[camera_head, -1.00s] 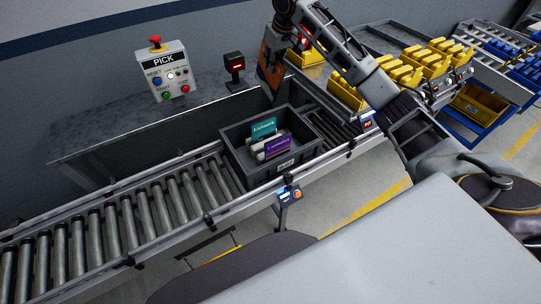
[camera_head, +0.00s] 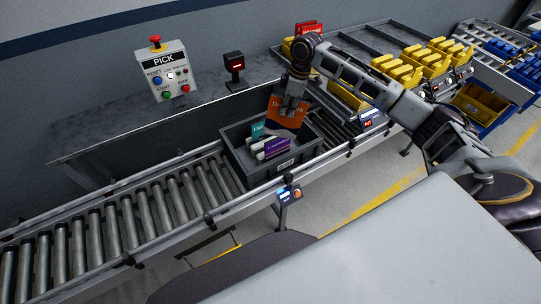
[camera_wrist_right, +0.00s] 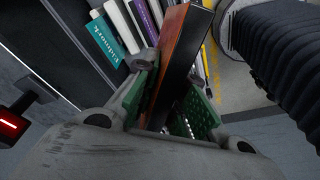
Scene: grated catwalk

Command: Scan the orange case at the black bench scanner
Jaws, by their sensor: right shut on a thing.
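My right gripper (camera_head: 291,106) is shut on the orange case (camera_head: 287,118) and holds it tilted over the back right part of the dark tote (camera_head: 242,158). In the right wrist view the case (camera_wrist_right: 182,50) stands on edge between the green finger pads, with books behind it. I cannot tell whether its lower edge is inside the tote. The black bench scanner (camera_head: 234,64) stands on the bench to the left of the case, apart from it; its red display also shows in the right wrist view (camera_wrist_right: 11,124). My left gripper is not in view.
The tote sits on a roller conveyor (camera_head: 145,215) and holds a teal book (camera_head: 258,131), a purple book (camera_head: 277,146) and others. A PICK button box (camera_head: 166,72) stands on the grey bench (camera_head: 110,120). Yellow bins (camera_head: 405,72) stand at the right. The rollers left of the tote are clear.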

